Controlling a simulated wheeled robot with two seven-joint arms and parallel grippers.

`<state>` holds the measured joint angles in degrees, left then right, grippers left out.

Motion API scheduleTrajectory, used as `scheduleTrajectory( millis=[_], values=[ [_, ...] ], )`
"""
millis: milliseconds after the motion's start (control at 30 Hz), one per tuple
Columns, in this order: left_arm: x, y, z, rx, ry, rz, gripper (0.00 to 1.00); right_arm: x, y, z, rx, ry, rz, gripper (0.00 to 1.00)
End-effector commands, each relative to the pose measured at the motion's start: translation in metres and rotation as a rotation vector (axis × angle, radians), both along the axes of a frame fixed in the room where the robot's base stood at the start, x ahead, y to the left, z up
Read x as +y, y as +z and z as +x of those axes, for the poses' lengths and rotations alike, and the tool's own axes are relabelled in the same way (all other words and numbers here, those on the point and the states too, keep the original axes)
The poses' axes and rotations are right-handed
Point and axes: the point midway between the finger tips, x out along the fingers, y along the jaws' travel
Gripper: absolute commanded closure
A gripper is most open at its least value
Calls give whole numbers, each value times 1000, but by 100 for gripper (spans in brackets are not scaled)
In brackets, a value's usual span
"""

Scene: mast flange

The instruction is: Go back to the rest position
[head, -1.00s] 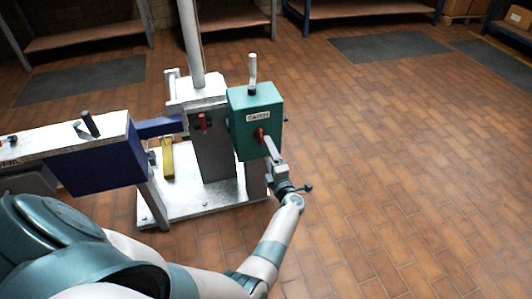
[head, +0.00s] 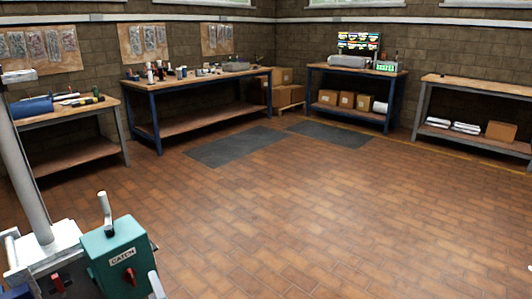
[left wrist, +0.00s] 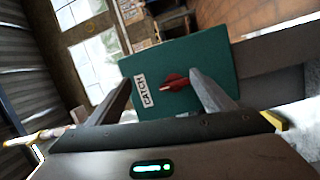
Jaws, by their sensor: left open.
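The teal catch box (head: 119,258), with a "CATCH" label, a red knob (head: 129,277) and a pale upright handle (head: 106,214), is at the bottom left of the head view. My left gripper (head: 156,286) shows only as a grey sliver at the bottom edge beside the box. In the left wrist view my left gripper (left wrist: 158,78) is open and empty. Its two fingers stand apart in front of the catch box (left wrist: 212,58), with the red knob (left wrist: 175,82) showing between them. I cannot tell whether a finger touches it.
The pale mast (head: 22,170) rises beside the box at the left. Workbenches (head: 200,77) line the back wall, and another bench (head: 480,88) stands at the right. Dark mats (head: 235,146) lie before them. The tiled floor (head: 330,220) is clear in the middle and right.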

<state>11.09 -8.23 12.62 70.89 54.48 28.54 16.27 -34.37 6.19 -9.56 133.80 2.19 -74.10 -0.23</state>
Motion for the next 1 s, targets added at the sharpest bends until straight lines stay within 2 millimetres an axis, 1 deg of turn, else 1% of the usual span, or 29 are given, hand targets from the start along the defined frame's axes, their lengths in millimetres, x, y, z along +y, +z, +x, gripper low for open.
scheduleTrajectory(
  millis=[167, 200, 267, 300, 367, 400, 467, 500, 567, 600, 667, 700, 800, 900, 1000],
  values=[
    [-49, 0, -19, 129, -281, 201, 25, 0, 0, -1, 2, -1, 0, 69],
    [-63, -2, -26, 166, -348, 251, 25, 0, 0, -1, 2, -1, 0, 69],
    [-83, -6, -39, 225, -447, 325, 25, 0, 0, -1, 2, -1, 0, 69],
    [-97, -11, -50, 267, -510, 375, 25, 0, 0, -1, 2, -1, 0, 69],
    [-117, -19, -68, 335, -605, 447, 25, 0, 0, -1, 2, -1, 0, 69],
    [-130, -25, -82, 382, -666, 494, 25, 0, 0, -1, 2, -1, 0, 69],
    [-146, -35, -106, 455, -754, 565, 25, 0, -1, -1, 2, -1, 0, 69],
    [-157, -41, -123, 504, -810, 612, 25, 0, -1, -1, 2, -1, 0, 69],
    [-170, -51, -150, 582, -892, 678, 25, 0, -1, -1, 2, -1, 0, 69],
    [-177, -57, -170, 636, -945, 721, 25, 0, -1, -1, 2, -1, 0, 69],
    [-186, -66, -201, 717, -1020, 783, 25, 0, -1, -1, 2, -1, 0, 69],
    [-190, -71, -222, 771, -1066, 823, 25, 0, -1, -1, 2, -1, 0, 69],
    [-195, -79, -268, 890, -1160, 899, 25, 0, -1, -1, 2, -1, 0, 69],
    [-196, -83, -303, 981, -1224, 952, 25, 0, -1, -1, 2, -1, 0, 69],
    [-195, -84, -331, 1054, -1274, 988, 25, 0, -1, -1, 2, -1, 0, 69]
  ],
)
